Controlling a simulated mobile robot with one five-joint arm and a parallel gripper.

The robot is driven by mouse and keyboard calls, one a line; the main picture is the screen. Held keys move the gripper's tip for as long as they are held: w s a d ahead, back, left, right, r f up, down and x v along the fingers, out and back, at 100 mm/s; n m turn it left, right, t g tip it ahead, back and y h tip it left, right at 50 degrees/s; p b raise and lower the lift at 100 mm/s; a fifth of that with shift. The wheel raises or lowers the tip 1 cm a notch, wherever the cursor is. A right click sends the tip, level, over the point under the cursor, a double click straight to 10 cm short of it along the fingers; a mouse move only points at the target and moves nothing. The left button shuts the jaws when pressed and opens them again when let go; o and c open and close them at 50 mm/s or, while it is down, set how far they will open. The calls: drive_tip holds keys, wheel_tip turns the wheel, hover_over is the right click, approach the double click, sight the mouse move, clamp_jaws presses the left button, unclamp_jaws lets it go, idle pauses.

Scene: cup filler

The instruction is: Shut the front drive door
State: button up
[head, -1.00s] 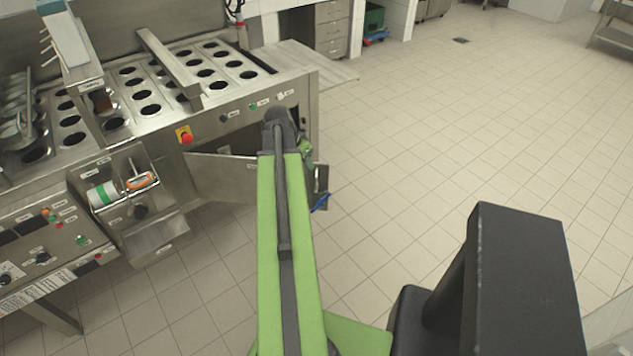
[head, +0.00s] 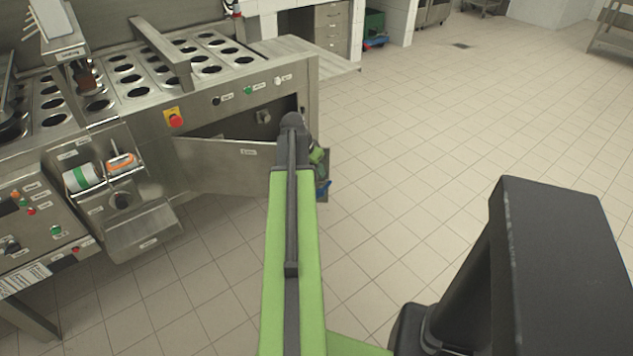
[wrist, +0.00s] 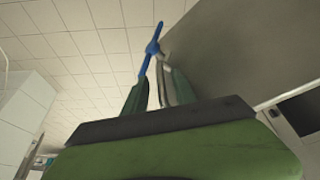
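The front drive door (head: 225,165) is a flat metal panel on the front of the filler machine. It stands open, swung outward from its left side, with the dark compartment (head: 262,118) showing above and behind it. My arm covers its right end. My gripper (head: 322,187) is beyond my green arm, by the door's free end, small and partly hidden in the head view.
A red emergency button (head: 176,120) and several small knobs sit on the panel above the door. A lower open bin (head: 145,232) juts out left of the door. The tiled floor (head: 420,130) to the right is clear.

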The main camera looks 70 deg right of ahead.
drive_tip(key=shift+s+d+f, duration=0.1)
drive_tip(key=shift+d+f, duration=0.15)
drive_tip(key=shift+f, duration=0.35)
drive_tip(key=shift+r, duration=0.1)
clamp_jaws()
idle(0.8)
